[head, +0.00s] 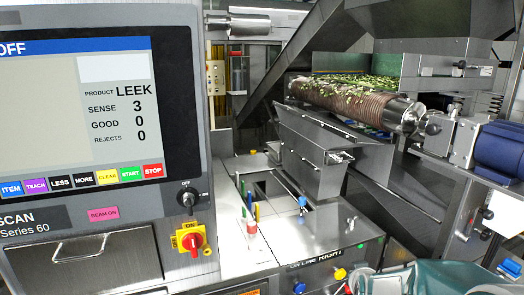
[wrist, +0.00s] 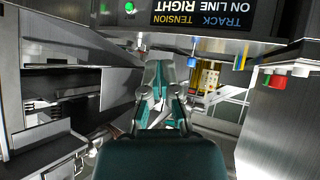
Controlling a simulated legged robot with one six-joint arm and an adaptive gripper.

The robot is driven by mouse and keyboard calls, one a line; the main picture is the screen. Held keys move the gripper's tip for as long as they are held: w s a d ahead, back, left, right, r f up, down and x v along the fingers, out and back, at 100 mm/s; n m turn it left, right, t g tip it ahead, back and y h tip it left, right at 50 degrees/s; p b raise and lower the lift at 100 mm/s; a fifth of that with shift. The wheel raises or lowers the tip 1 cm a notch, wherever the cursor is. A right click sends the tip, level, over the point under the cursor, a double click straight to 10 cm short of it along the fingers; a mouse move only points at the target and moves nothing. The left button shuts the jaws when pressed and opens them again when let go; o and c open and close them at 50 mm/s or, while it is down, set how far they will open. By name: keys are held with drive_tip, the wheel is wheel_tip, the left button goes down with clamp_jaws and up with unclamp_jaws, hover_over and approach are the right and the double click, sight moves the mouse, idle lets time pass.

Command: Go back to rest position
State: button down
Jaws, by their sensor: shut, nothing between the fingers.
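My gripper (wrist: 158,82) shows in the middle of the wrist view, with grey and teal fingers drawn together and nothing between them. It is clear of the machine parts around it, and I see it touch nothing. The picture is upside down there: a dark panel lettered TRACK TENSION ON LINE RIGHT (wrist: 200,14) runs along the top edge. In the head view a teal part of my arm shows at the bottom right, and the fingers cannot be made out.
The inspection console (head: 88,120) with a lit screen fills the left of the head view. A red knob on a yellow plate (head: 192,241) sits at its lower right. The conveyor roller (head: 345,97), steel chute (head: 325,150) and blue motor (head: 500,148) stand at the right.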

drive_tip(key=s+a+r+g, duration=0.1)
drive_tip(key=s+a+r, duration=0.1)
drive_tip(key=s, duration=0.6)
drive_tip(key=s+a+r+g+y, duration=0.1)
drive_tip(key=s+a+r+g, duration=0.1)
drive_tip(key=s, duration=0.7)
drive_tip(key=s+a+r+g+y, duration=0.1)
drive_tip(key=s+a+r, duration=0.3)
drive_tip(key=s, duration=0.5)
drive_tip(key=shift+r+m+g, duration=0.3)
drive_tip(key=shift+r+g, duration=0.2)
drive_tip(key=shift+r, duration=0.2)
